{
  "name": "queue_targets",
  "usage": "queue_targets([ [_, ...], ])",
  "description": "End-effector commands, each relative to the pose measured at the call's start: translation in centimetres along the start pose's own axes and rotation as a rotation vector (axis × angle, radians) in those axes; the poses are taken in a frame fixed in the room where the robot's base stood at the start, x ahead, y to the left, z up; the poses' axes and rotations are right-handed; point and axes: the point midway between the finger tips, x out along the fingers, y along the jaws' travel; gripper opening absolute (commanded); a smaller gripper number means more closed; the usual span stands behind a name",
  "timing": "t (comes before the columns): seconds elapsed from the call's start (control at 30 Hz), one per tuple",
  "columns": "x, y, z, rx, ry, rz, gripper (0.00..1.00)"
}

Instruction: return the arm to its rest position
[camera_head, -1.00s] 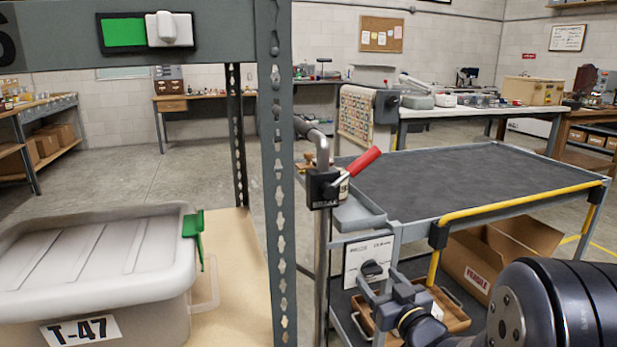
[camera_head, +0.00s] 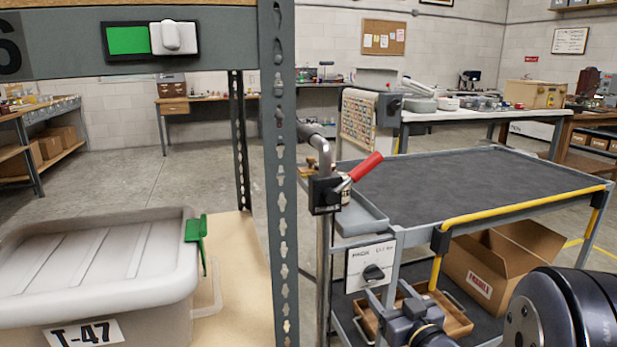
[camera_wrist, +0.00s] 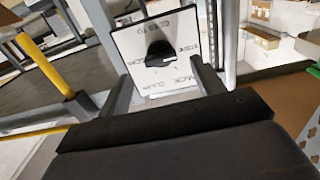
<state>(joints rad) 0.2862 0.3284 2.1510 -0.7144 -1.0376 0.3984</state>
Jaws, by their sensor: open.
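My gripper (camera_head: 389,296) is low in the head view, in front of the cart's near end. In the wrist view its two dark fingers (camera_wrist: 164,72) stand apart, open, with nothing between them. Beyond the fingertips is a white printed placard with a black knob (camera_wrist: 185,72), which also shows in the head view (camera_head: 357,258). I cannot tell how much space lies between fingertips and placard. A black rounded link of my arm (camera_head: 570,315) fills the lower right of the head view.
The grey-topped cart (camera_head: 470,185) with a yellow rail stands close on the right. A shelf upright (camera_head: 280,180) and the lidded bin T-47 (camera_head: 100,265) are close on the left. A red-handled clamp (camera_head: 362,168) sits on a post. Open floor (camera_head: 170,185) lies behind the shelf.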

Motion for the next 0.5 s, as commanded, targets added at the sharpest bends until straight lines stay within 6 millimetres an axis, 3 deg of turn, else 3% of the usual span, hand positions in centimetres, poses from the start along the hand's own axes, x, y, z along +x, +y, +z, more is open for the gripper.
queue_targets([
  [0.13,-3.1,0.1,-0.2,0.001,-0.001,0.005,0.64],
  [0.37,-6.4,0.0,-0.1,0.001,0.0,0.004,0.64],
  [0.5,-4.3,-0.2,0.1,-0.001,0.002,-0.006,0.64],
])
